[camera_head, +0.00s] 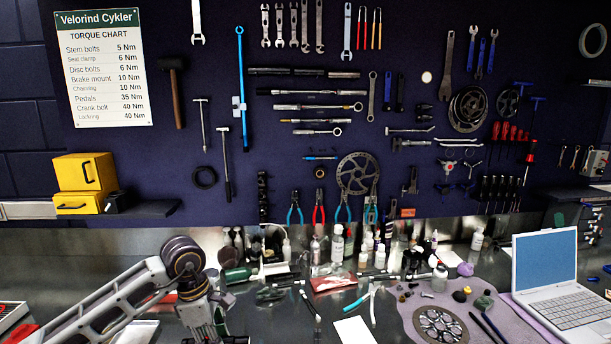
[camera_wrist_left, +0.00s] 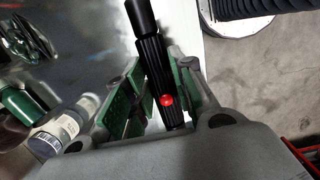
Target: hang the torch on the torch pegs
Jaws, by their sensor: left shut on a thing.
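The torch (camera_wrist_left: 150,50) is black with a ribbed body and a red button, and lies between the fingers in the left wrist view. My left gripper (camera_wrist_left: 156,88) is shut on it, with green pads on both sides of the barrel. In the head view my left gripper (camera_head: 213,322) is low over the bench at the bottom left; I cannot make out the torch there. The pegboard (camera_head: 300,180) stands behind the bench, well above and beyond the gripper. I cannot tell which pegs on it are the torch pegs. My right gripper is out of view.
Tools cover much of the board, including a brake rotor (camera_head: 358,174) and a long blue tool (camera_head: 241,90). Bottles (camera_head: 337,243) crowd the back of the bench. A laptop (camera_head: 545,262) stands at the right. Yellow bins (camera_head: 84,172) sit on a shelf at the left.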

